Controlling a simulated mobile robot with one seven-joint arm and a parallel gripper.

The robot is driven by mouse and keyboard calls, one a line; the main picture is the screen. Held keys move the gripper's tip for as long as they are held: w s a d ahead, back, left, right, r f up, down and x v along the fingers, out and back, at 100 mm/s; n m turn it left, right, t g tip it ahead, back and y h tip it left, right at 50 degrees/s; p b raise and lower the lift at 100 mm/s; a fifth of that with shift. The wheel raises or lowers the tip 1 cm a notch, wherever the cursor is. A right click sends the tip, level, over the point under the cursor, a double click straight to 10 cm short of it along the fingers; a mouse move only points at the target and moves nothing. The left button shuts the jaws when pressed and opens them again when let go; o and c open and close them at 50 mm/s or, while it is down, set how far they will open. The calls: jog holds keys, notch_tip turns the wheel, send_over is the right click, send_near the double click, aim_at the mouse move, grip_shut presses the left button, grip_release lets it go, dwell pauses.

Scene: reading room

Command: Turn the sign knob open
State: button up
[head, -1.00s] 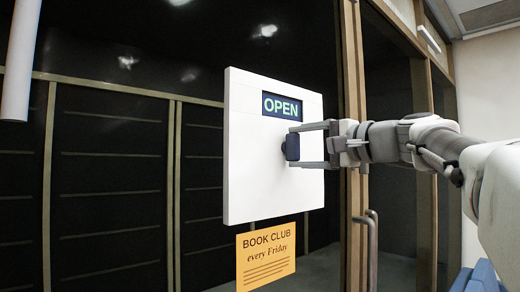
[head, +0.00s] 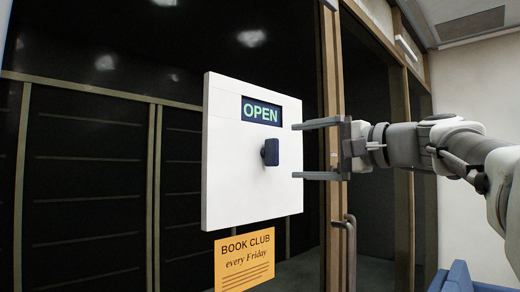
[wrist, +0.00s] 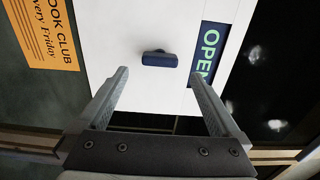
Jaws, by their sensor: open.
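The white sign panel (head: 230,185) hangs on the dark glass. Its window (head: 262,111) reads OPEN in green letters. The dark blue sign knob (head: 270,152) sits below the window, with its bar standing upright in the head view. In the wrist view the knob (wrist: 159,59) shows beyond the fingertips, between the lines of the two fingers. My gripper (head: 293,151) is open and empty, to the right of the knob and apart from it. The gripper also shows in the wrist view (wrist: 160,80).
An orange Book Club notice (head: 244,260) is below the panel. A door handle (head: 350,250) and wooden door frame (head: 333,120) stand behind my gripper. A blue chair (head: 468,280) is at the lower right.

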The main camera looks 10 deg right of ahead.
jog(key=v, duration=1.1)
jog(key=shift+p, duration=0.3)
